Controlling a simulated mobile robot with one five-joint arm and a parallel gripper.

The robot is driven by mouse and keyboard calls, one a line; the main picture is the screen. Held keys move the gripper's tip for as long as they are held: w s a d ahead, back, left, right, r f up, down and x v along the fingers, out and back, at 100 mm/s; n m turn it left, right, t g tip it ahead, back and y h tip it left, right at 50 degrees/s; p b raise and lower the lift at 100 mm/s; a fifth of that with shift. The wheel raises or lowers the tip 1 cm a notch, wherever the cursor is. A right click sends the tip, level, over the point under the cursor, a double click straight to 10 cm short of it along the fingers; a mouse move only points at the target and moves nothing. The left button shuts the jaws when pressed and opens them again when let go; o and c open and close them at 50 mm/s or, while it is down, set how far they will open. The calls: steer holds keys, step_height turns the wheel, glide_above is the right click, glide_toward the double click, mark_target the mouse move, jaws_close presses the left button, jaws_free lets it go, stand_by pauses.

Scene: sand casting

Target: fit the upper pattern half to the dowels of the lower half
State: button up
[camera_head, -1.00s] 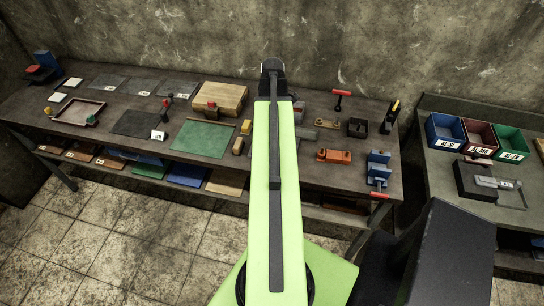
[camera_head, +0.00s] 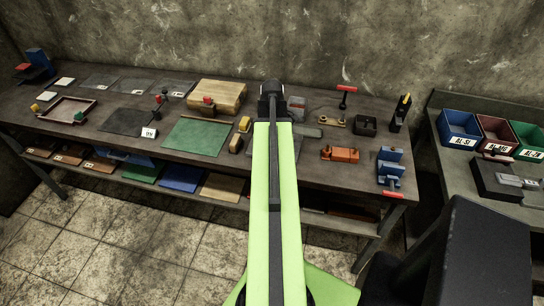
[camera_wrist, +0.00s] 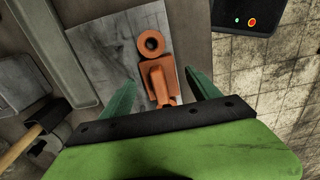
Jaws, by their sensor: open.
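In the wrist view an orange-red piece (camera_wrist: 157,82) with a round ring at its far end lies on a light grey plate (camera_wrist: 118,50). My gripper (camera_wrist: 160,80) has its two green fingers apart, one on each side of the piece in the picture. I cannot tell how high above it they are. The near end of the piece is hidden by the gripper. In the head view my arm hides the gripper and part of the bench. An orange block (camera_head: 340,155) lies right of the arm there. I cannot tell which pieces are the pattern halves or see any dowels.
The bench (camera_head: 310,180) holds a green mat (camera_head: 197,137), a wooden block (camera_head: 217,95), a blue vise (camera_head: 390,165) and small tools. Coloured bins (camera_head: 460,128) stand on a side table at right. A hammer (camera_wrist: 35,130) lies at left in the wrist view.

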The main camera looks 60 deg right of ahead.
steer(key=shift+f, duration=0.15)
steer(key=shift+c, duration=0.4)
steer(key=c, duration=1.5)
steer(key=shift+o, duration=0.2)
